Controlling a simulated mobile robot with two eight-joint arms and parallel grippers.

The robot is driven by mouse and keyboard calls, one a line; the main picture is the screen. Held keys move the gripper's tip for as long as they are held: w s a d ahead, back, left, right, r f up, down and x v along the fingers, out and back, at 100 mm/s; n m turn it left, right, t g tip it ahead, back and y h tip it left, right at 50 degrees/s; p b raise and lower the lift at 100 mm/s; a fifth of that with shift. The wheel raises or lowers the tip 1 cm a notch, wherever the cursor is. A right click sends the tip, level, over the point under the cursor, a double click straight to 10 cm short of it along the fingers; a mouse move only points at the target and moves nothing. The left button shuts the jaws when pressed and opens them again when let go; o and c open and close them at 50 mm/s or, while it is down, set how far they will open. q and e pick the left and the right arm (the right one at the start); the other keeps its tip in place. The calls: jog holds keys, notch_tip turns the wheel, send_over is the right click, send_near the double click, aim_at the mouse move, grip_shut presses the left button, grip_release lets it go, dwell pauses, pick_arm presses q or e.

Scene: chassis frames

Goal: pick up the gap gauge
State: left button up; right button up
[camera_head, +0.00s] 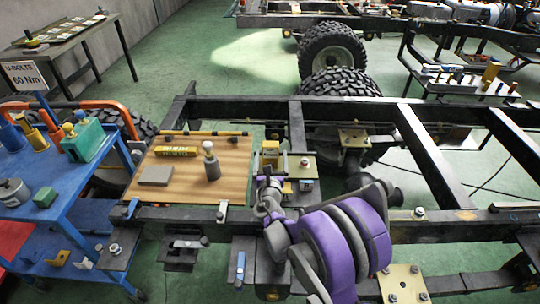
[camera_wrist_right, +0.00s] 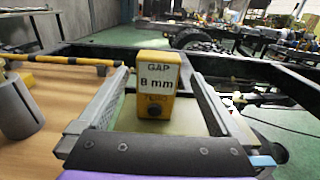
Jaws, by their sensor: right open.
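The gap gauge is a small yellow block with a white label reading "GAP 8 mm", standing upright in the right wrist view (camera_wrist_right: 158,98). In the head view it shows as a yellow block (camera_head: 270,150) just right of the wooden board, on a pale plate by the chassis rail. My right gripper (camera_head: 270,182) is open, with one finger on either side of the gauge in the wrist view. A gap shows between each finger and the block. The gauge's lower part is partly hidden in the head view. My left gripper is not in view.
The wooden board (camera_head: 232,172) to the left carries a grey cylinder with a pale knob (camera_head: 212,168), a grey block (camera_head: 156,175) and a yellow labelled bar (camera_head: 175,151). Dark chassis rails surround the spot. A blue cart (camera_head: 60,190) with tools stands at the left.

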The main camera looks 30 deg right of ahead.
aim_at(270, 151)
jog(key=x, duration=0.4)
jog(key=shift+w, duration=0.3)
jog(key=shift+c, duration=0.2)
jog(key=shift+r, duration=0.15)
grip_shut()
